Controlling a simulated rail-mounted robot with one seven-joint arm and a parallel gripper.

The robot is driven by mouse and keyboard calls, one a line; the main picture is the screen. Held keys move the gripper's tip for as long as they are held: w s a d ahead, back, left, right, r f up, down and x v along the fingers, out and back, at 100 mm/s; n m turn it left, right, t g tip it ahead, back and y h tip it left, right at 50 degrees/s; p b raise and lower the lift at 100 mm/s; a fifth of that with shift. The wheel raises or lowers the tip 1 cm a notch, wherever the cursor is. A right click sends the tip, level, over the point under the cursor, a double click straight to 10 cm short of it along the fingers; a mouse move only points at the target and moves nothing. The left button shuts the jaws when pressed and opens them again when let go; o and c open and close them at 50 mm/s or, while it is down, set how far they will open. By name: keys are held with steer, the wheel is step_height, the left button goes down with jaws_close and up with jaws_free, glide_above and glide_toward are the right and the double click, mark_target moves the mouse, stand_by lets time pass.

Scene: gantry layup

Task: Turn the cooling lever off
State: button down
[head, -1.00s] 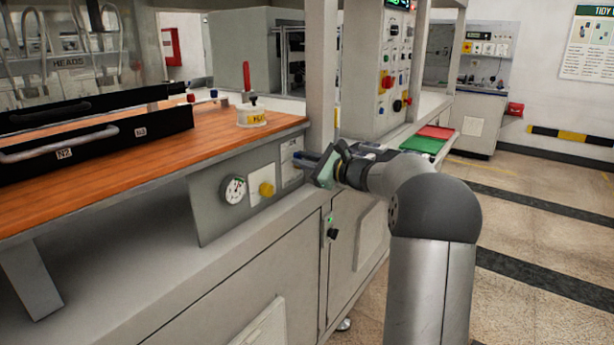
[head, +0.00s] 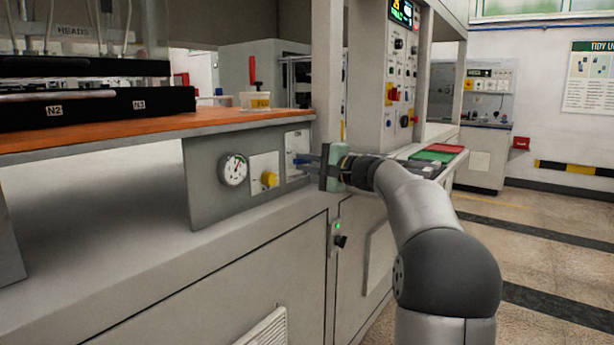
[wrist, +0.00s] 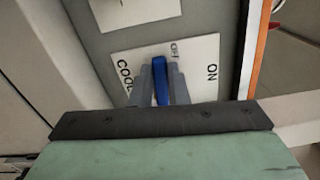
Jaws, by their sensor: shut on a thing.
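The blue cooling lever (wrist: 161,80) stands out from a white label plate (wrist: 203,65) in the wrist view. "ON" is printed at the plate's right, letters starting "COOL" at its left, and small blurred text beside the lever's tip. My gripper (wrist: 160,92) has its two grey fingers shut on the lever, one on each side. In the head view, my gripper (head: 312,163) reaches the plate at the right end of the grey panel (head: 206,192). The fingers and gripper body hide the lever's base.
A pressure gauge (head: 233,169) and a yellow knob (head: 269,179) sit left of the lever on the same panel. A wooden worktop (head: 90,138) overhangs it. A grey post (head: 327,80) rises close by. A black knob (head: 340,241) is on the cabinet below.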

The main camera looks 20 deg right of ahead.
steer(key=shift+f+n+b, duration=0.35)
steer(key=shift+n+b, duration=0.15)
steer(key=shift+b, duration=0.15)
steer(key=c, duration=1.4)
jaws_free()
steer(key=shift+r, duration=0.1)
steer(key=p+v, duration=0.1)
steer(key=v, duration=1.6)
steer(key=shift+s+d+p, duration=0.15)
steer(key=shift+s+p, duration=0.1)
steer(key=shift+p, duration=0.15)
